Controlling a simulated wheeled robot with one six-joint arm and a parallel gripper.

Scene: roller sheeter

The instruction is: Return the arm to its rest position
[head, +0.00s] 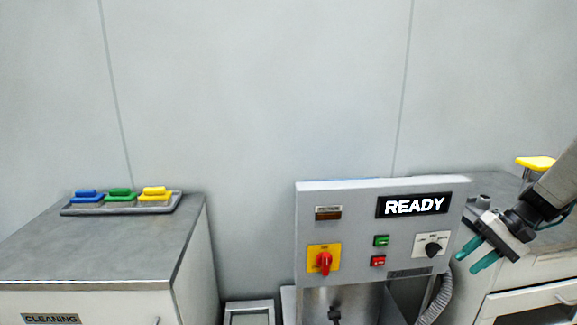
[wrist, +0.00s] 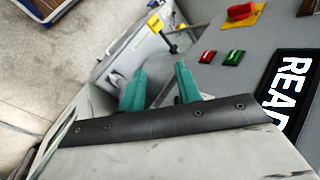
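My gripper (head: 473,258) is at the right of the head view, at the right edge of the machine's control panel (head: 345,225). Its two teal fingers are apart with nothing between them, and they point down and left. In the wrist view my gripper (wrist: 158,82) also shows open and empty, with the panel beside and beyond the fingers. My arm comes in from the right edge of the head view. I cannot tell the exact distance between fingers and panel.
The panel has a READY display (head: 413,206), a red rotary switch (head: 324,261), and green (head: 381,240) and red (head: 378,261) buttons. A grey hose (head: 437,298) hangs below my gripper. A left counter (head: 100,245) carries a tray (head: 70,210) with blue, green and yellow-handled tools.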

